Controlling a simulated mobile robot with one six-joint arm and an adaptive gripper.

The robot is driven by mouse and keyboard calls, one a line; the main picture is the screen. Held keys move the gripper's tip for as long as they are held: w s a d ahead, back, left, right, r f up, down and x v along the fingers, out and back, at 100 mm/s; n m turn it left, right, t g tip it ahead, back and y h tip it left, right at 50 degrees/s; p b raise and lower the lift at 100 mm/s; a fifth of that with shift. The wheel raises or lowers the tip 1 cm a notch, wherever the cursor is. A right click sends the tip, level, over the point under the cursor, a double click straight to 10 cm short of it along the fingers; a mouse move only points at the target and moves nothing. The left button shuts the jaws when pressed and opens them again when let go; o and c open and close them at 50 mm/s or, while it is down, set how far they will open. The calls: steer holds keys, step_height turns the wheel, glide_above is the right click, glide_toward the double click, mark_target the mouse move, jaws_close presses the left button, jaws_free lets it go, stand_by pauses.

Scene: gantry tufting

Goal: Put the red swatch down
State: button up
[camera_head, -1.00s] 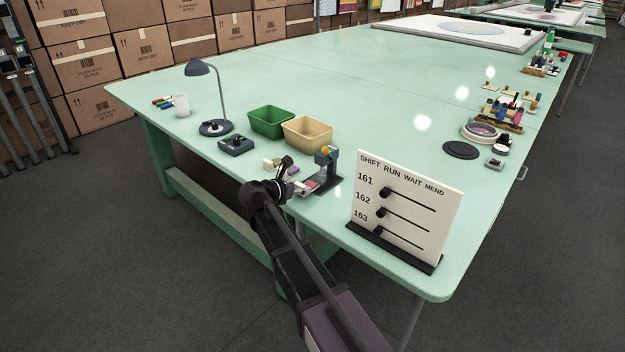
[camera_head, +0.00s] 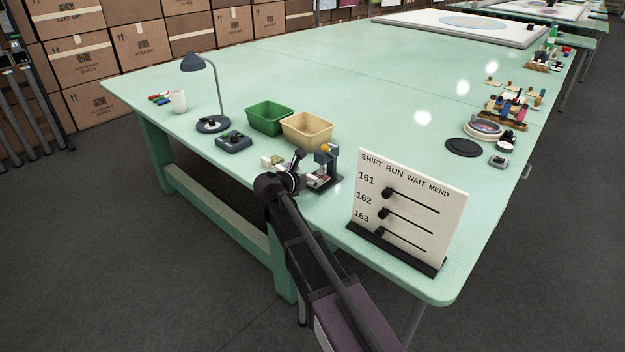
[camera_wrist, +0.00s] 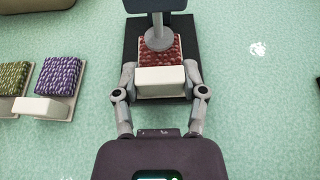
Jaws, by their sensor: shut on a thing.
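The red swatch (camera_wrist: 160,52) is a tufted red square on a pale backing with a cream block (camera_wrist: 160,80) at its near end. My gripper (camera_wrist: 160,77) is shut on that cream block, one finger on each side. The swatch lies over the black base (camera_wrist: 131,45) of a small stand, beneath its round grey foot (camera_wrist: 158,39), which hides part of the red tufts. I cannot tell whether the swatch touches the base. In the head view my gripper (camera_head: 297,172) is at the stand (camera_head: 332,160), and my arm hides part of this area.
A purple swatch (camera_wrist: 60,75) and a green swatch (camera_wrist: 13,76) lie to the left in the wrist view. A tan bin (camera_head: 307,130) and a green bin (camera_head: 270,119) stand behind. A lever board (camera_head: 408,210) stands right of my arm. The table's middle is clear.

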steer(key=shift+w+d+f, duration=0.1)
steer(key=shift+f, duration=0.05)
steer(key=o, duration=0.9)
steer(key=shift+r, duration=0.2)
steer(key=shift+s+r, duration=0.1)
steer(key=shift+s, duration=0.1)
steer(key=p+v, duration=0.4)
steer(key=v, duration=0.5)
steer(key=shift+s+a+r, duration=0.15)
steer(key=shift+s+a, duration=0.05)
steer(key=shift+a, duration=0.15)
steer(key=shift+p+v, duration=0.3)
steer(key=shift+v, duration=0.65)
